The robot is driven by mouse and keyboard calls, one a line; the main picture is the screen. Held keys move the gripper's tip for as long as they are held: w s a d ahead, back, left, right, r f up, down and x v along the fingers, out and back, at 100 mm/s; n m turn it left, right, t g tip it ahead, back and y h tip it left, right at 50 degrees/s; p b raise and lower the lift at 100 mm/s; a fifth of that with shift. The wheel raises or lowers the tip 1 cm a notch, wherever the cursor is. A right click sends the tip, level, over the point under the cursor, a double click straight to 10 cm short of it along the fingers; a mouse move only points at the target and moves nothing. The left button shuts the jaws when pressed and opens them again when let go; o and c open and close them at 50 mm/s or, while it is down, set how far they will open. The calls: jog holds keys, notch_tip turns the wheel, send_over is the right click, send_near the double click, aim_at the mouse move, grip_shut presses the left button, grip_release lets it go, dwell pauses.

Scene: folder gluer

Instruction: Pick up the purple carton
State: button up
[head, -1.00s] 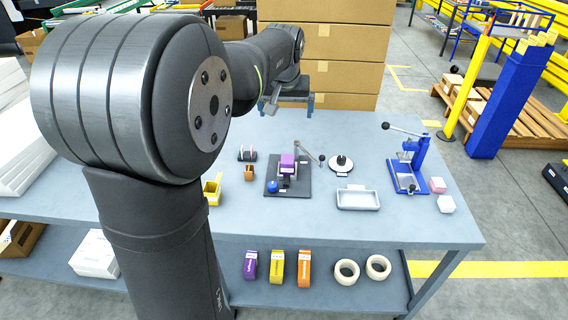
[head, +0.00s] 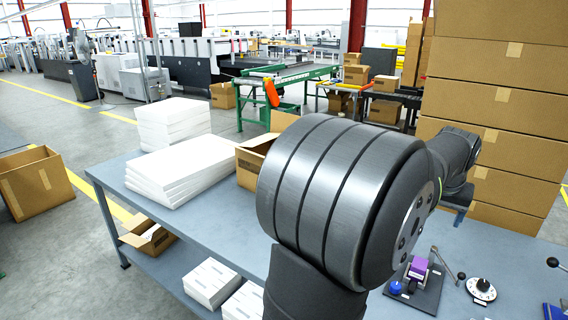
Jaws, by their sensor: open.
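A small purple block (head: 418,268) sits on a dark fixture plate (head: 418,290) on the workbench at the lower right. A blue knob and a lever are on the same fixture. I cannot tell whether this block is the purple carton. The bench's lower shelf below the fixture is out of view. My gripper (head: 460,213) shows only in part beyond my arm, above the far side of the bench. It is open, with nothing seen in it, and is apart from the purple block.
White sheet stacks (head: 182,165) and an open cardboard box (head: 252,160) stand on the bench (head: 125,188). White packs (head: 211,283) lie on the lower shelf. Tall stacked cartons (head: 495,120) rise behind my gripper. A round dial device (head: 481,290) is right of the fixture.

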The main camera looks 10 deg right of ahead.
jog(key=shift+w, duration=0.1)
jog(key=n+g, duration=0.6)
jog(key=n, duration=1.2)
send_over(419, 262)
jog(key=w+a, duration=0.4)
jog(key=a, duration=0.1)
notch_tip(419, 262, down, 13)
jog(key=x, duration=1.1)
jog(key=shift+s+d+f, duration=0.15)
jog(key=shift+s, duration=0.1)
jog(key=shift+x, duration=2.85)
jog(key=shift+w+d, duration=0.1)
jog(key=shift+d, duration=0.05)
jog(key=c, duration=1)
jog(key=shift+c, duration=0.2)
